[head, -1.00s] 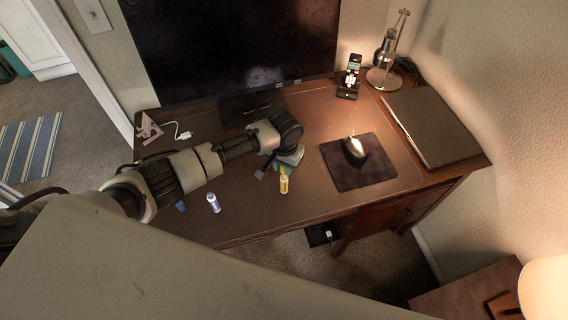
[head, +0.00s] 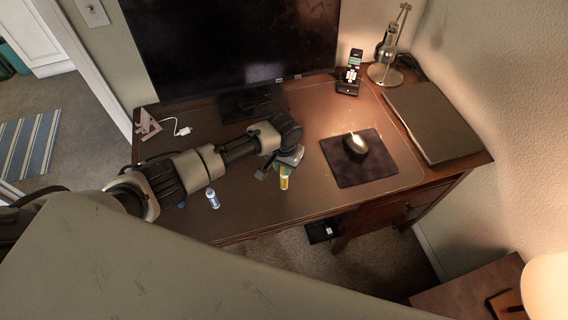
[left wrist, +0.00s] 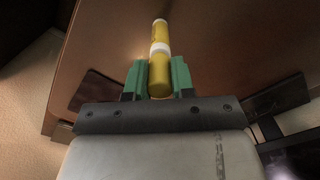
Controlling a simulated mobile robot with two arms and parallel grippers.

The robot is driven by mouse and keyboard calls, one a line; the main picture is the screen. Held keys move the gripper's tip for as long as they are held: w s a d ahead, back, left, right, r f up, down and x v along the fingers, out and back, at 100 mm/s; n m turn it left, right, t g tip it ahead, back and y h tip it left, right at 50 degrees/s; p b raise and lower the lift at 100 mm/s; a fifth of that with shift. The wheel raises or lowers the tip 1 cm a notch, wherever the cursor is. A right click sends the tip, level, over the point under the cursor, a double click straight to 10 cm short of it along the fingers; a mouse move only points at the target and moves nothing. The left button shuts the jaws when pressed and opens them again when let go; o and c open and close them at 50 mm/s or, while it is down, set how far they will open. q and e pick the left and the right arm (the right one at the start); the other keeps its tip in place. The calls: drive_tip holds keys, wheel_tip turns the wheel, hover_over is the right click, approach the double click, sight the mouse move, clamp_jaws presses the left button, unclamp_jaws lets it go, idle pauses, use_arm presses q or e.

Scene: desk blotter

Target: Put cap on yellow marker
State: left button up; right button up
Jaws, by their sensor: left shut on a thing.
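The yellow marker (head: 284,183) stands upright on the desk near its front edge in the head view. In the left wrist view its yellow body and white collar (left wrist: 160,48) lie beyond my fingertips. My left gripper (head: 288,169) is directly above the marker, fingers pointing down. Its green fingers (left wrist: 160,76) are shut on the yellow cap (left wrist: 159,84). The cap is in line with the marker and appears to meet its white collar; I cannot tell how firmly it is seated. My right gripper is not in view.
A blue-and-white marker (head: 212,198) stands left on the desk (head: 245,212), with a blue item (head: 182,205) partly hidden by my arm. A mouse (head: 356,147) on a dark pad (head: 345,175) lies right. The monitor (head: 230,45) stands behind.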

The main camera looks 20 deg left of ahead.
use_arm(q)
drive_tip(key=shift+f, duration=0.2)
drive_tip(key=o, duration=1)
drive_tip(key=shift+r, duration=0.15)
wheel_tip(320, 180, up, 11)
drive_tip(key=shift+f+b, duration=0.2)
drive_tip(key=shift+b, duration=0.4)
